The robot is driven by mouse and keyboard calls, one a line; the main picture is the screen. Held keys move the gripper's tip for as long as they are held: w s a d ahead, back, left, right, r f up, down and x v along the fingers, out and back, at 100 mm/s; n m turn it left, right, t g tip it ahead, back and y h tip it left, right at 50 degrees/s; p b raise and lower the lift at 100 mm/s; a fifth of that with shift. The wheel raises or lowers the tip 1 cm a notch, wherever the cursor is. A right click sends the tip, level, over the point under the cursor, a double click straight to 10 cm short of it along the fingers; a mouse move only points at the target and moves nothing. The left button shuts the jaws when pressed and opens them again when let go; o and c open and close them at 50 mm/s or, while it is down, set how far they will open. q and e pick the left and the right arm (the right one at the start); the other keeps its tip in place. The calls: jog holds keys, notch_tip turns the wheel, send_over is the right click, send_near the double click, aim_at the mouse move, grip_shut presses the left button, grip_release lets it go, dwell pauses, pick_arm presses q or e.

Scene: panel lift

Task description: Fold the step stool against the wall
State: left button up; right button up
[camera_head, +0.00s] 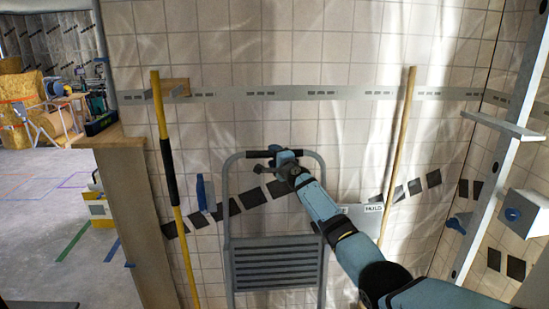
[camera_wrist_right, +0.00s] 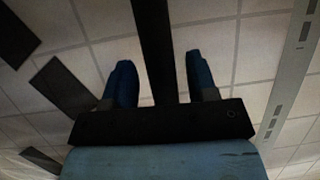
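The step stool (camera_head: 232,212) stands at the tiled wall in the middle of the head view. It has a grey tubular frame, a ribbed grey step (camera_head: 275,265) and a dark grip on its top bar (camera_head: 259,154). Its lower part is cut off by the picture edge. My right gripper (camera_head: 279,154) is at the top bar. In the right wrist view its two blue fingers (camera_wrist_right: 162,82) stand on either side of the dark bar (camera_wrist_right: 155,45), with a narrow gap at each side, so it looks open. My left gripper is not in view.
A yellow-and-black pole (camera_head: 170,170) leans left of the stool, a wooden pole (camera_head: 399,150) right of it. A grey upright (camera_head: 490,165) and a white box (camera_head: 522,212) stand at the far right. A wooden partition end (camera_head: 130,215) borders open floor at left.

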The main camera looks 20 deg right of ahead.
pick_arm(q)
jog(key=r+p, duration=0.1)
jog(key=p, duration=0.2)
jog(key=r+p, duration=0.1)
jog(key=p, duration=0.1)
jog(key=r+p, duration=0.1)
jog(key=p, duration=0.2)
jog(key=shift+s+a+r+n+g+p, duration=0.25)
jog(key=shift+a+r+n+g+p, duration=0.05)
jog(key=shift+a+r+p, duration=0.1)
pick_arm(e)
jog(key=s+d, duration=0.1)
jog(key=s, duration=1.2)
jog(key=shift+s+d+f, duration=0.3)
jog(key=shift+s+f, duration=0.05)
jog(key=shift+f, duration=0.05)
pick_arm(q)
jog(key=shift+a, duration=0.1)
